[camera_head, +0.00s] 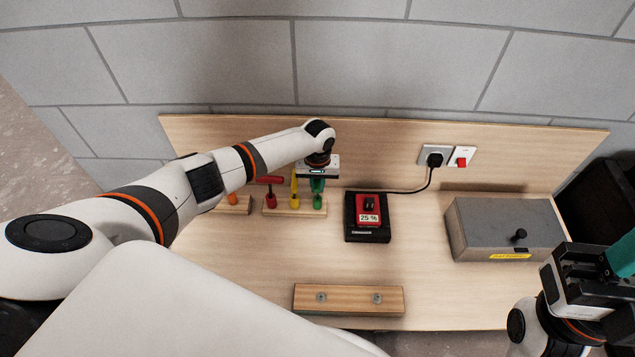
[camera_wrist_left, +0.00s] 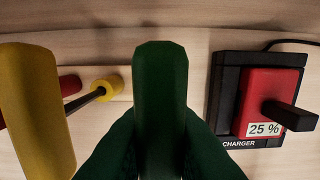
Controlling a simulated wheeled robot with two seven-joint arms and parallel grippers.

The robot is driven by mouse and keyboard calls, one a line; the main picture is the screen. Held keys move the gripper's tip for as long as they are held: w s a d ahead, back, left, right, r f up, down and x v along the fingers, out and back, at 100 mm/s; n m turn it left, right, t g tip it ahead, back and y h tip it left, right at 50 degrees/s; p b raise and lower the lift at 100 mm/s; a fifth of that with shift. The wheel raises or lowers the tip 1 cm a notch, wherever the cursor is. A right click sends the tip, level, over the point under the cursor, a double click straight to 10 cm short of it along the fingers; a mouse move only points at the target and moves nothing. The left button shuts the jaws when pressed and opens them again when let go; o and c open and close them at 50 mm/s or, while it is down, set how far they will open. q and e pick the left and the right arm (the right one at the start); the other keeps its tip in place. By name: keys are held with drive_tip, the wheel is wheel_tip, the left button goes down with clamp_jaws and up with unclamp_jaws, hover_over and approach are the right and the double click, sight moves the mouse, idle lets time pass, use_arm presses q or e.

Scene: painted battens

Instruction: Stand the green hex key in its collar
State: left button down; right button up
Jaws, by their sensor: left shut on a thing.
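The green hex key (camera_wrist_left: 160,100) has a thick green handle, seen end-on in the left wrist view. My left gripper (camera_wrist_left: 160,150) is shut on this handle with its dark green fingers. In the head view my left gripper (camera_head: 317,184) is directly above the green collar (camera_head: 317,202), at the right end of a wooden batten (camera_head: 283,211). The key's shaft is hidden, and I cannot tell whether its tip is inside the collar. My right gripper (camera_head: 615,262) is at the right edge, partly cut off; its jaw opening is unclear.
A yellow-handled tool (camera_head: 294,184) stands in the yellow collar (camera_wrist_left: 107,84), close left of my gripper. A red-handled tool (camera_head: 270,180) is beyond it. A charger (camera_head: 367,232) lies close right, its cable running to a wall socket. A grey box (camera_head: 507,225) stands further right.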

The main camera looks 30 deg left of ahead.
use_arm(q)
drive_tip(key=shift+f, duration=0.2)
drive_tip(key=c, duration=1.3)
unclamp_jaws()
